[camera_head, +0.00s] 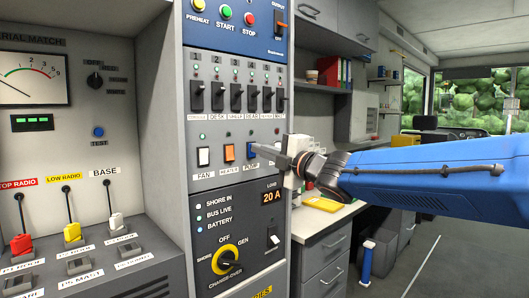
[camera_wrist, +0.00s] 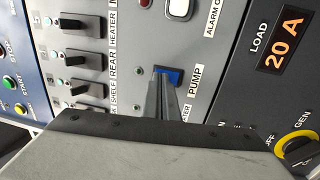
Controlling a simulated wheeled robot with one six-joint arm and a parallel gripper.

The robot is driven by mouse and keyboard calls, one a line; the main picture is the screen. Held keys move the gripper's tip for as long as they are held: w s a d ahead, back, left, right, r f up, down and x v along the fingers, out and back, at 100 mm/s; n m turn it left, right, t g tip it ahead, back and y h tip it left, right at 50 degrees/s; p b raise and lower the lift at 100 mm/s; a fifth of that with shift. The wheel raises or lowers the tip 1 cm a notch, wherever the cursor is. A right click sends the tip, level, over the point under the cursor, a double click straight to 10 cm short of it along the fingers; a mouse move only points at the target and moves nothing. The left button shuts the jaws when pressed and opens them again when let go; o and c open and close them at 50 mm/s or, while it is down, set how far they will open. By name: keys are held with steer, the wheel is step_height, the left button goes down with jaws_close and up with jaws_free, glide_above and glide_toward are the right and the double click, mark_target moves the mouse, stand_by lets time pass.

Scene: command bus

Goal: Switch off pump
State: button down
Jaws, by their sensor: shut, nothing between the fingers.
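The blue pump switch (camera_head: 251,150) is on the grey panel, right of the orange heater switch (camera_head: 228,152) and above the PUMP label (camera_head: 251,168). In the wrist view, turned sideways, the blue switch (camera_wrist: 174,77) shows beside its PUMP label (camera_wrist: 195,79). A small dark lamp (camera_wrist: 138,71) sits on the side away from the label. My gripper (camera_head: 258,148) is shut and empty, reaching in from the right with its tips at the switch. In the wrist view its fingertips (camera_wrist: 160,76) overlap part of the switch; I cannot tell whether they touch it.
The white fan switch (camera_head: 203,157) is further left. A row of black breaker switches (camera_head: 237,97) is just above. Below are the 20 A load display (camera_head: 271,197) and the yellow-ringed change-over knob (camera_head: 229,258). A counter (camera_head: 322,220) stands to the right, under my arm.

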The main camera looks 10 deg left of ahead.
steer(key=shift+w+a+r, duration=0.1)
steer(key=shift+r, duration=0.05)
stand_by(0.4)
steer(key=v, duration=1.7)
steer(key=shift+d, duration=0.25)
steer(key=w+d+f+m+t+h, duration=0.1)
steer(key=d+f+m+t+h, duration=0.2)
steer(key=d+m, duration=0.35)
steer(key=w+d+f+m+t+h, duration=0.1)
steer(key=w+d+f+m+h, duration=0.15)
steer(key=d+m+h, duration=0.45)
steer(key=s+d+f+m+g+h, duration=0.2)
steer(key=s+d+f+m+h, duration=0.35)
steer(key=d+f, duration=0.6)
steer(key=s+d+f+m+g, duration=0.1)
steer(key=s+f+m+g, duration=0.3)
steer(key=s+f, duration=0.5)
steer(key=s+d+f+m+g, duration=0.2)
steer(key=s+f+m+g, duration=0.3)
steer(key=s+f, duration=0.5)
steer(key=s, duration=0.2)
steer(key=shift+s+d, duration=0.3)
steer(key=shift+d, duration=0.05)
